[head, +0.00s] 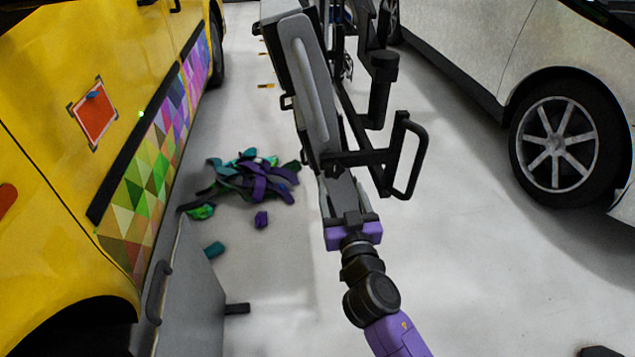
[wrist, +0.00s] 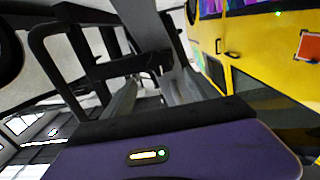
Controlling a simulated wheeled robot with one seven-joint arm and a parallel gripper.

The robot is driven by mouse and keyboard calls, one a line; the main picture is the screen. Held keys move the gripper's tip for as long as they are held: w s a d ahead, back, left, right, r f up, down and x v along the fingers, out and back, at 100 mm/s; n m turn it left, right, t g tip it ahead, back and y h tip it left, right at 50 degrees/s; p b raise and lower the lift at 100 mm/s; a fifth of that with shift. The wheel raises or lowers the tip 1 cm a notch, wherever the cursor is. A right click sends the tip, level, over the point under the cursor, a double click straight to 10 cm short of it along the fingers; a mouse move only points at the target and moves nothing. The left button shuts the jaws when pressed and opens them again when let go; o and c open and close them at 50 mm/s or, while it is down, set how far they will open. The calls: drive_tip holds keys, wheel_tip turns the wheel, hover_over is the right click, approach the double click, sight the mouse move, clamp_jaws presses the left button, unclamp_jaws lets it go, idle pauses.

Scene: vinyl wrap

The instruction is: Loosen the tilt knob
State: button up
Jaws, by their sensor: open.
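A dark stand with a tilted long panel (head: 312,90) rises in the middle of the head view. Black bars, a loop handle (head: 418,158) and a black upright cylinder (head: 381,90) are on its right side. I cannot clearly pick out the tilt knob among the dark parts. My gripper (head: 344,190) is purple with grey fingers, at the lower end of the panel, below the crossbar (head: 365,158). It is open. In the wrist view, the fingers (wrist: 152,92) spread on either side of dark frame parts, and the loop handle (wrist: 38,45) is at the left.
A yellow vehicle (head: 100,50) with a colourful triangle pattern stands on the left. A white car (head: 470,50) is on the right. Purple and teal scraps (head: 255,178) lie on the floor.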

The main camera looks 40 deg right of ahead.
sight(334, 171)
drive_tip(key=p+x, duration=0.1)
drive_tip(key=x, duration=0.6)
drive_tip(key=shift+w+d, duration=0.2)
drive_tip(key=shift+w, duration=0.15)
drive_tip(key=c, duration=1.4)
drive_tip(key=shift+o, duration=0.2)
